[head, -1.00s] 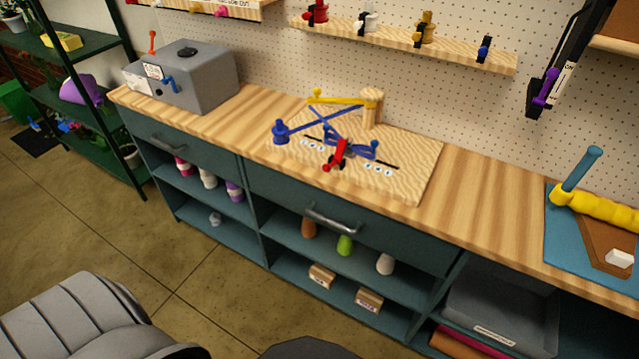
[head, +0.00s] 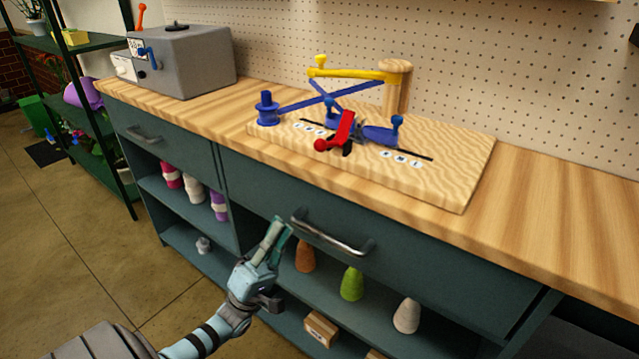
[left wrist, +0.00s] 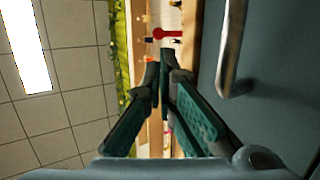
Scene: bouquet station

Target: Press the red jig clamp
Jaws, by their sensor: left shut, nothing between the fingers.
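The red jig clamp (head: 337,134) sits on the wooden jig board (head: 450,170), on the counter. Its red lever slants down toward the front left and ends in a round knob. Blue jig arms (head: 378,134) lie around it, and a yellow arm (head: 350,74) reaches from a wooden post (head: 397,88) behind. My left gripper (head: 275,232) is shut and empty, in front of the cabinet and below the counter edge, apart from the clamp. In the left wrist view its fingers (left wrist: 158,75) meet, and a small red part (left wrist: 167,34) shows beyond them. My right gripper is out of view.
A drawer handle (head: 333,232) juts out just right of my left gripper. A grey machine (head: 180,62) stands at the counter's left end. Colored cones (head: 352,284) stand on the shelf below. The counter right of the board (head: 560,210) is clear.

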